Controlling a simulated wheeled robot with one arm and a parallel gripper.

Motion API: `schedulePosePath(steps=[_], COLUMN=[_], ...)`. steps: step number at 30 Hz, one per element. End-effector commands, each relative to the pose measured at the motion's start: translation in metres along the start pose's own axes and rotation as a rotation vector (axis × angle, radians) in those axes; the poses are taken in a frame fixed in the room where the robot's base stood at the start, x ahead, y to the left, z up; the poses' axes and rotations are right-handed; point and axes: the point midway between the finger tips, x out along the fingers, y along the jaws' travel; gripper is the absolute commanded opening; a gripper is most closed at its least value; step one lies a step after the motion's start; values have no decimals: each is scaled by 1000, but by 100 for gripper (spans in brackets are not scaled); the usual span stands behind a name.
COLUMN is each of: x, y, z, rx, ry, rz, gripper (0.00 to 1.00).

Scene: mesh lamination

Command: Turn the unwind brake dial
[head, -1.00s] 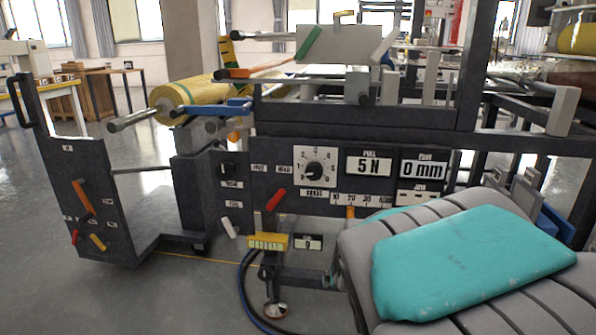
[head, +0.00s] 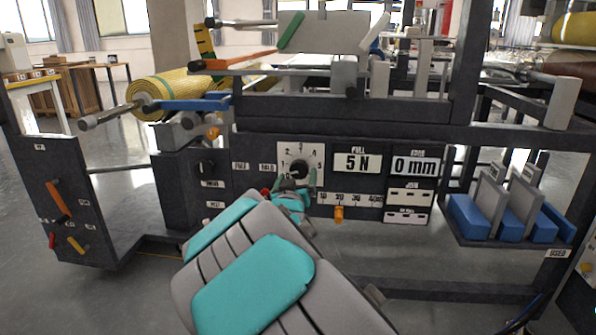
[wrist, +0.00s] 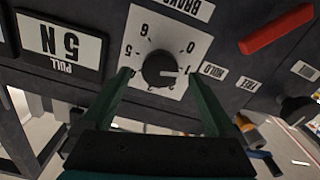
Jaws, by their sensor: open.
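In the head view my gripper (head: 296,186) is in front of the dial.
A PULL display (head: 357,162) reads 5 N and another display (head: 415,166) reads 0 mm. A red lever (wrist: 276,30) is beside the dial. An orange slider (head: 339,214) sits below the displays. Blue blocks (head: 468,215) stand in a tray at right.

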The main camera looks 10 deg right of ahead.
Motion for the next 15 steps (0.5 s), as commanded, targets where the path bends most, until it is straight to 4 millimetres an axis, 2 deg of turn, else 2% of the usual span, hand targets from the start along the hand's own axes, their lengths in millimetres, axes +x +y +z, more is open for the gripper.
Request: schedulePosePath(steps=[6,15], x=[32,47], y=[0,0], z=[1,2], rx=[1,0], ry=[-3,-4], rz=[0,-1], gripper=[94,94])
